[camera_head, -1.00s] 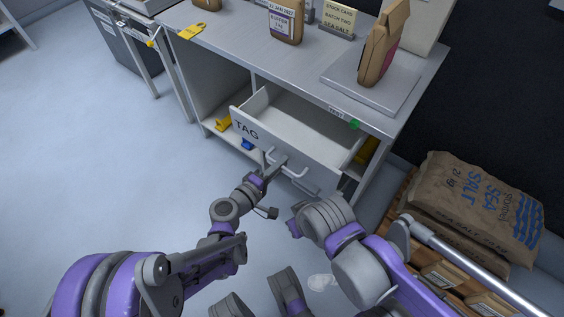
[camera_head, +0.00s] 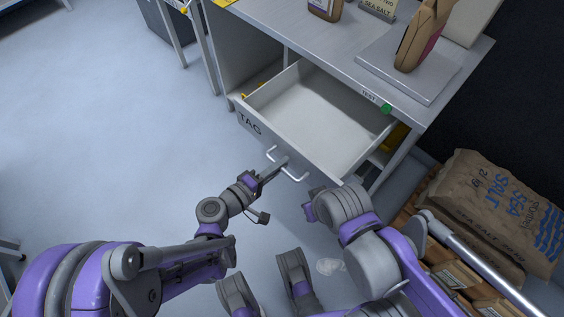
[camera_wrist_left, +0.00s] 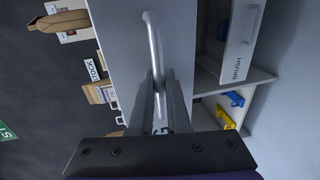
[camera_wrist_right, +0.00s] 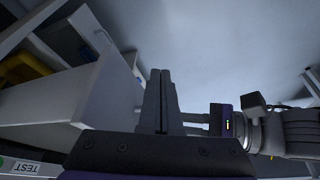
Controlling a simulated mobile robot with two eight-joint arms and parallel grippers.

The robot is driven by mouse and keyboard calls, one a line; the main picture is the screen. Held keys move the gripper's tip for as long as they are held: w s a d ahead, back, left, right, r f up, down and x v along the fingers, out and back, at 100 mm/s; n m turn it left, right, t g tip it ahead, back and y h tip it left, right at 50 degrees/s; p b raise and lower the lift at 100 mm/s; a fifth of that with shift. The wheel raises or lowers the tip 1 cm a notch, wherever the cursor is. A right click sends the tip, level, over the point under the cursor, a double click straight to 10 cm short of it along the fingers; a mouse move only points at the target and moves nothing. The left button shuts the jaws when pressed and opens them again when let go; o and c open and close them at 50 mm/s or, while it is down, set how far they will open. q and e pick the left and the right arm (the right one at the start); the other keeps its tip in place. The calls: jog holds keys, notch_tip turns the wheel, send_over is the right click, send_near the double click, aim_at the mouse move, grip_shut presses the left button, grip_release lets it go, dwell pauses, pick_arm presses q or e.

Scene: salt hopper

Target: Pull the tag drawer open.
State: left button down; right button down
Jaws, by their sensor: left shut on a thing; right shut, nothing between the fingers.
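The tag drawer (camera_head: 318,112) is a pale, empty box marked TAG, standing far out from the workbench. Its silver bar handle (camera_head: 294,176) crosses the front panel, and it also shows in the left wrist view (camera_wrist_left: 152,38). My left gripper (camera_head: 281,164) is shut on the handle; in the left wrist view its fingers (camera_wrist_left: 158,80) close around the bar. My right gripper (camera_wrist_right: 160,76) is shut and empty, beside the drawer in the right wrist view. Its fingers are hard to make out in the head view.
The workbench top (camera_head: 300,42) carries a scale plate (camera_head: 402,78) with a brown bag (camera_head: 424,38). A green button (camera_head: 387,108) is on the bench edge. Salt sacks (camera_head: 495,210) lie at the right. Open floor (camera_head: 130,130) is clear at the left.

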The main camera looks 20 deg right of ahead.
pick_arm(q)
jog(key=c, duration=0.9)
grip_release()
jog(key=p+v, duration=0.1)
jog(key=v, duration=0.9)
jog(key=shift+s+a, duration=0.15)
jog(key=shift+a, duration=0.25)
